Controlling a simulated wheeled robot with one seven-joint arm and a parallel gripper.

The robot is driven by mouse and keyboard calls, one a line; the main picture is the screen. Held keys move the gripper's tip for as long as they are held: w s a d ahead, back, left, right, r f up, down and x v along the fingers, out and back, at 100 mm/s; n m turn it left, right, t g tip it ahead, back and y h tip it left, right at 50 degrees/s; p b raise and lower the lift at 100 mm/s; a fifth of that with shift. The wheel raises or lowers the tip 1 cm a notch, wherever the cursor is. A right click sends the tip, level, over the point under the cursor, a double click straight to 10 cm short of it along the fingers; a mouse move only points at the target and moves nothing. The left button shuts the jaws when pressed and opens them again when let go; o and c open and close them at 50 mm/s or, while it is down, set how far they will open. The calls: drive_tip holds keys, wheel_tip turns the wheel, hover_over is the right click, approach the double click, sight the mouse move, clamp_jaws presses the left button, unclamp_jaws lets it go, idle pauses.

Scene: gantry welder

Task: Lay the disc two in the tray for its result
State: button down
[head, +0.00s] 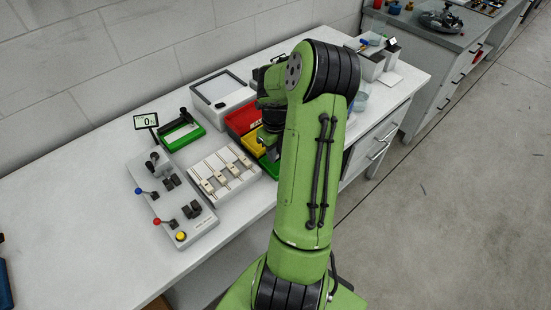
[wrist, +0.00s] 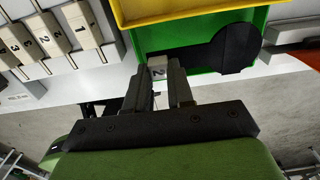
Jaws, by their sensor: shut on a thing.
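My gripper (wrist: 165,80) is shut on a small grey block marked 2 (wrist: 158,71), which I take as the grip of disc two. It is at the near left part of the green tray (wrist: 195,22). A flat black round shape (wrist: 236,48) with a stem shows to the right of the block, over the green tray. I cannot tell whether it touches the tray floor. In the head view my arm hides the gripper and most of the green tray (head: 269,167). The yellow tray (head: 252,142) and red tray (head: 240,119) lie behind it.
A white rack (head: 222,178) with several numbered blocks stands left of the trays. A control box with levers (head: 172,203) and a small display (head: 146,121) are farther left. A white-framed box (head: 222,92) stands behind. The bench front is clear.

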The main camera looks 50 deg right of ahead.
drive_tip(key=shift+f, duration=1.55)
drive_tip(key=shift+f+b, duration=0.65)
drive_tip(key=shift+b, duration=0.1)
drive_tip(key=c, duration=1.3)
unclamp_jaws()
drive_tip(key=shift+o, duration=0.2)
